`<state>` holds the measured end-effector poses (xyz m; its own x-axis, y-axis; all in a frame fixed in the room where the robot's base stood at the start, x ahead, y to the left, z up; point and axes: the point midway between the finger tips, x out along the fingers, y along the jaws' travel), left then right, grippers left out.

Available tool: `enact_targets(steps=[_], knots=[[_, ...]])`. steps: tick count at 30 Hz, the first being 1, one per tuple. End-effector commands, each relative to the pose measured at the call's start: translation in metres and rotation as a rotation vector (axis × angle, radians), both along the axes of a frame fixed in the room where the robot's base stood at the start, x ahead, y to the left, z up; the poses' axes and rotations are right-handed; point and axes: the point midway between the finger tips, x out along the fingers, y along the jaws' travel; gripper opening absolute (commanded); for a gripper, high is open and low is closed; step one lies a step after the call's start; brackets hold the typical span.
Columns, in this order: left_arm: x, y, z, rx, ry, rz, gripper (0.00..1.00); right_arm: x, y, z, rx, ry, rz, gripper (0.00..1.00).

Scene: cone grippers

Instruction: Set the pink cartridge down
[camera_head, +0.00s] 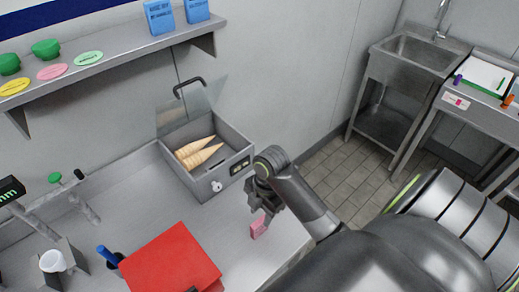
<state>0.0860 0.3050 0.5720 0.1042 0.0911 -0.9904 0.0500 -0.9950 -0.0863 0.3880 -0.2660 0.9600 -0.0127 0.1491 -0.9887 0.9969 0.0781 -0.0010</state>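The pink cartridge (259,227) is a small pink block below the fingers of my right gripper (262,210), over the right part of the steel counter (235,218). The gripper points down, and its fingers seem closed on the cartridge's upper end. I cannot tell whether the cartridge's lower end touches the counter. My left gripper is not in view.
A grey box (225,179) with an open clear lid holds cones (198,153) behind the gripper. A red folder-like item (170,262) lies to the left. A cup (52,262) stands further left. Bare counter lies between box and red item.

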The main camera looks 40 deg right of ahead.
Motion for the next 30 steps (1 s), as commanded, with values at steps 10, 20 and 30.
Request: enact_targets(steps=[10, 20, 30], knots=[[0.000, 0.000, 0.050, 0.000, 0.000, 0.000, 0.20, 0.001, -0.008, 0.057, 0.000, 0.000, 0.000, 0.40], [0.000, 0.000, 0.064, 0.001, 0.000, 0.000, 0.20, 0.001, -0.011, 0.074, 0.000, 0.000, 0.000, 0.40], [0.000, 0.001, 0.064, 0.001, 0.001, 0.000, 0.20, 0.001, -0.011, 0.074, 0.000, 0.000, 0.000, 0.40]])
